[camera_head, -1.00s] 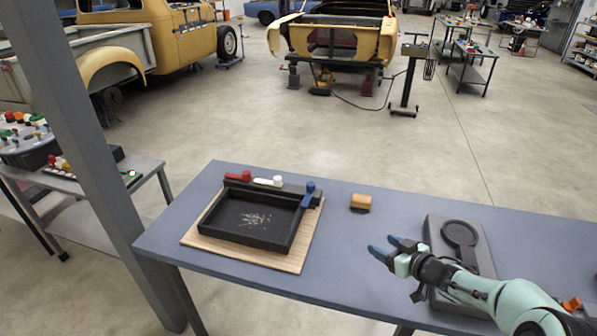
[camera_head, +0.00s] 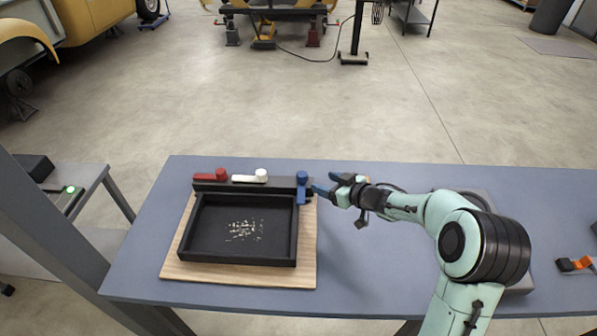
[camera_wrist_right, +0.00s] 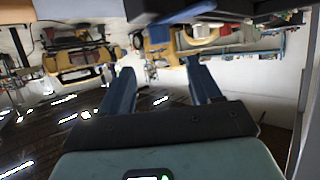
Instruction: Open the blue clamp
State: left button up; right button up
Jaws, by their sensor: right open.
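The blue clamp (camera_head: 303,184) sits at the right end of the black bar along the back of a black tray (camera_head: 297,235). Its blue lever points toward the front, over the tray's right back corner. My right gripper (camera_head: 325,184) is open and empty, just right of the blue clamp, with its blue fingers pointing left at it. A small gap seems to remain, but contact is hard to judge. The open fingers also show in the right wrist view (camera_wrist_right: 158,85), with a blue piece, likely the clamp, at the top. My left gripper is out of view.
A red clamp (camera_head: 210,175) and a white clamp (camera_head: 250,176) sit on the same bar. The tray holds pale bits and rests on a wooden board (camera_head: 240,276) on the blue-grey table (camera_head: 375,270). My right arm covers much of the table's right side.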

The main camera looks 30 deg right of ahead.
aim_at(304, 175)
jog(key=x, duration=1.1)
jog(key=shift+w+a+f, duration=0.15)
jog(key=shift+w, duration=0.15)
jog(key=shift+c, duration=0.3)
